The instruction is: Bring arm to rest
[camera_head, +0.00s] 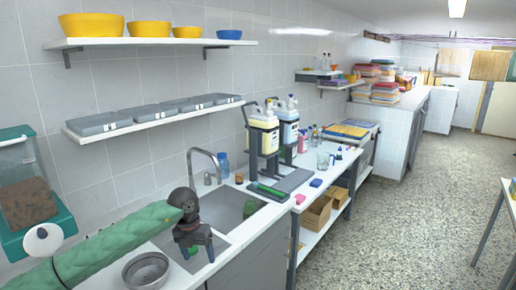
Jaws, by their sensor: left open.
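My left arm, in a green sleeve, comes in from the left over the counter. My left gripper (197,252) points down over the sink area, with its fingers apart. A small green item (193,250) shows behind or between the fingers; I cannot tell whether it touches them. My right gripper is not in view.
A metal bowl (146,271) stands on the counter near my left arm. The sink (228,208) has a tall faucet (205,160). Pump bottles (264,133) stand on a grey rack to the right. Shelves (155,121) hang on the wall. The floor (410,215) at right is clear.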

